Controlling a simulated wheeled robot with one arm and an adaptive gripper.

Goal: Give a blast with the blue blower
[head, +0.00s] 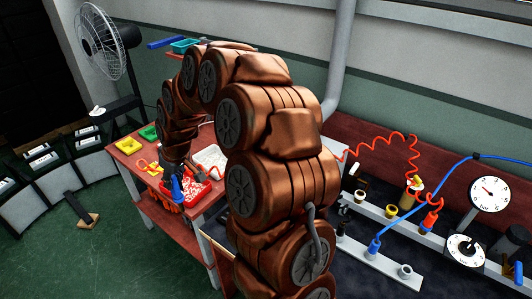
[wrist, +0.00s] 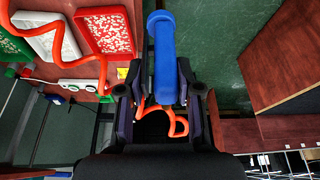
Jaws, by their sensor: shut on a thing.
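The blue blower (wrist: 164,60) is clamped between the fingers of my gripper (wrist: 160,78) in the wrist view, its long blue tube pointing away from the palm. In the head view the blower (head: 177,190) hangs below my gripper (head: 177,176), at the front edge of the red work table (head: 128,161). An orange hose (wrist: 176,128) loops behind the blower in the wrist view. In the head view the coiled orange hose (head: 385,138) runs to the rail at right. My arm hides part of the table. Whether the blower's trigger is pressed cannot be told.
A red tray of small white pieces (head: 204,187) lies beside the blower, with a white tray (head: 212,156) behind it. A pressure gauge (head: 490,194) and dial (head: 465,250) are at right. A fan (head: 101,40) stands back left.

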